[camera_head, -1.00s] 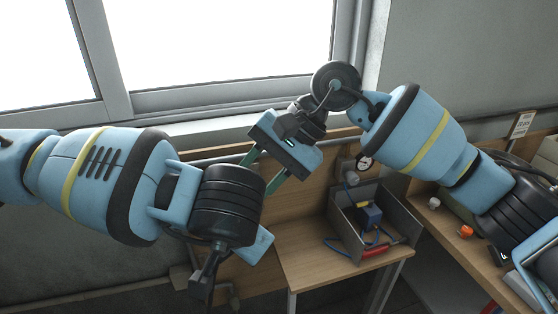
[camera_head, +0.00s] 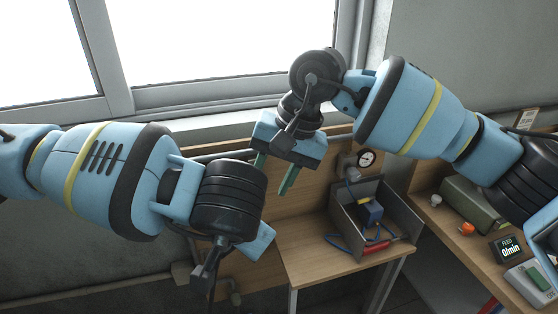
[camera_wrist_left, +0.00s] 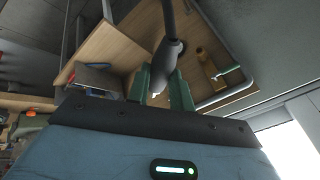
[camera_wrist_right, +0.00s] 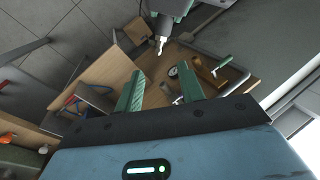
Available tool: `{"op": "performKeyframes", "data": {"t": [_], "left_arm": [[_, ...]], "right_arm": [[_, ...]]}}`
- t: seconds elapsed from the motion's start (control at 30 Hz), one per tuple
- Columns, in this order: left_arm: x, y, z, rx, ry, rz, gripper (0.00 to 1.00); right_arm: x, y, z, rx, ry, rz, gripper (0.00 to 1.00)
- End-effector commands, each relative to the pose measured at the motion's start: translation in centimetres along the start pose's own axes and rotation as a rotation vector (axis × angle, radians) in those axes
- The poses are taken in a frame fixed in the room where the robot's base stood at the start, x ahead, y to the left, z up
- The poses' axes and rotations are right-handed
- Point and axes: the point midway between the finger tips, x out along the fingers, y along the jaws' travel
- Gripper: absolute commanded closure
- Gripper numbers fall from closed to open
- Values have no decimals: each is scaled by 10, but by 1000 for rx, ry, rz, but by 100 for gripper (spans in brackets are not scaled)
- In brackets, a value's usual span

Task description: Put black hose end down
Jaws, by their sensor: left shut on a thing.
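The black hose end (camera_wrist_left: 168,62) is held between the green fingers of my left gripper (camera_wrist_left: 160,83) in the left wrist view. In the right wrist view the hose end (camera_wrist_right: 160,38) shows its metal tip below my left gripper. In the head view my left wrist hides the hose end. My right gripper (camera_head: 276,172) is open and empty, its green fingers pointing down above the bench. The right wrist view shows its two fingers (camera_wrist_right: 160,88) wide apart.
A grey open-topped box (camera_head: 402,222) with a blue part (camera_head: 369,212) and a red handle (camera_head: 375,247) stands on the wooden bench (camera_head: 310,265). A round gauge (camera_head: 367,158) is behind it. An orange knob (camera_head: 467,228) and a display (camera_head: 508,248) are at right.

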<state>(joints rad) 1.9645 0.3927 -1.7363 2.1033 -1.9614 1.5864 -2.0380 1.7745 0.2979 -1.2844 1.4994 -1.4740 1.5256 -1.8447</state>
Motion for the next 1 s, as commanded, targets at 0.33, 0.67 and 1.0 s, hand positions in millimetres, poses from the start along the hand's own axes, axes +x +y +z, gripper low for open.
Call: {"op": "performKeyframes", "data": {"t": [0.33,0.67,1.0], "left_arm": [[0,0,0,0,1,0,100],[0,0,0,0,1,0,100],[0,0,0,0,1,0,100]], "right_arm": [[56,0,1,0,-2,0,61],[77,0,0,1,0,-1,61],[77,0,0,1,0,-1,73]]}}
